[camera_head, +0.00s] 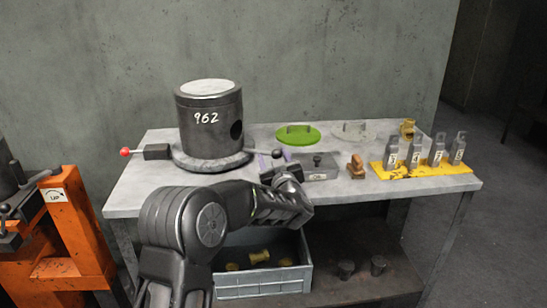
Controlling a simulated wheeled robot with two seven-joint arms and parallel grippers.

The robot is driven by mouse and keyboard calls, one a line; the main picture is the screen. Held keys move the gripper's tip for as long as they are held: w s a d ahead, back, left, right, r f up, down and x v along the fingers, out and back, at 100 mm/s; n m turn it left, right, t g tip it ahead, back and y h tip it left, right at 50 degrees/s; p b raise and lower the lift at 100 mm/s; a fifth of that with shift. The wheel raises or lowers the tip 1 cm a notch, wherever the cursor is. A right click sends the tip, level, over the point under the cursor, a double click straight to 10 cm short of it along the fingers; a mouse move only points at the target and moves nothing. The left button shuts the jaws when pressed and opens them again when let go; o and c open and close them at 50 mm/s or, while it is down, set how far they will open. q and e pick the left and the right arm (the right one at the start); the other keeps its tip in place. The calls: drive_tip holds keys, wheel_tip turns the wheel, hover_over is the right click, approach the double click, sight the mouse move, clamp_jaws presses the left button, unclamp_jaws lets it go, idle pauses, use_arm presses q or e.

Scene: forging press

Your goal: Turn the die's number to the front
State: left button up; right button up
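The die is a dark grey cylinder (209,138) with a pale top, standing upright on a round dark turntable (208,165) on the workbench. Its white number 962 shows on the side facing me, near the middle of that side. A dark round hole is at its right edge. A lever with a red ball (125,152) and a dark block stand at the turntable's left. My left gripper (272,163) is just right of the turntable, in front of the bench's middle. Its fingers are small and partly hidden by its own wrist; contact with the turntable is unclear. My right gripper is not in view.
A green lid (298,136), a clear lid (353,131), a grey box (320,170) and a brown block (356,167) sit to the right. A yellow rack (425,171) holds several numbered metal pieces. A grey crate (262,281) is below. An orange frame (78,235) stands left.

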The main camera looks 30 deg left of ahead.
use_arm(q)
drive_tip(key=v, duration=0.7)
idle(0.4)
